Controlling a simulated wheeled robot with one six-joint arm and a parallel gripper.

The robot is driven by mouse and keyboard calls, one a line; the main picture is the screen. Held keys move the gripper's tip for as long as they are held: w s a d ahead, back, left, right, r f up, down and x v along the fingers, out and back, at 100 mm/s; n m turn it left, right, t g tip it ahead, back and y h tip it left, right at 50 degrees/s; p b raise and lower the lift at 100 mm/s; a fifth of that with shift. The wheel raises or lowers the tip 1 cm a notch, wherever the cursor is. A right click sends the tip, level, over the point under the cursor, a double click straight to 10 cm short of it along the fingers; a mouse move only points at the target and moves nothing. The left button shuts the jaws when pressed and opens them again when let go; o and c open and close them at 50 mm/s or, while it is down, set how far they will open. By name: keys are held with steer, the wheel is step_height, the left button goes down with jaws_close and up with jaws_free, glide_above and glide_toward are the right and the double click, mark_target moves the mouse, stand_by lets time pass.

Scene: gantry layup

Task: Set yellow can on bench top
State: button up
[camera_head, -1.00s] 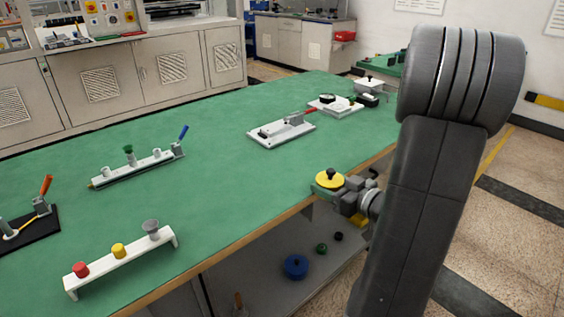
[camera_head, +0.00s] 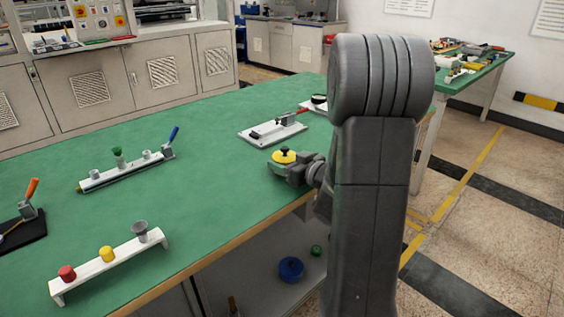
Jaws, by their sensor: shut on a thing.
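The yellow can (camera_head: 284,157) shows a round yellow top with a black knob. My gripper (camera_head: 282,168) is shut on it, reaching in from the right. The can looks upright and appears over the green bench top (camera_head: 215,190), near its right front edge. I cannot tell whether its base touches the surface. The jaws hide most of its lower side.
A white fixture plate (camera_head: 272,133) lies just behind the can. A blue pot (camera_head: 291,268) is on the shelf below. Mid-bench is clear.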

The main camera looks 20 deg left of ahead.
steer(key=shift+x, duration=0.8)
steer(key=shift+d, duration=0.1)
steer(key=shift+r, duration=0.15)
steer(key=shift+f+b, duration=0.25)
steer(key=shift+b, duration=0.1)
steer(key=o, duration=1.4)
steer(key=shift+d, duration=0.1)
steer(key=shift+o, duration=0.2)
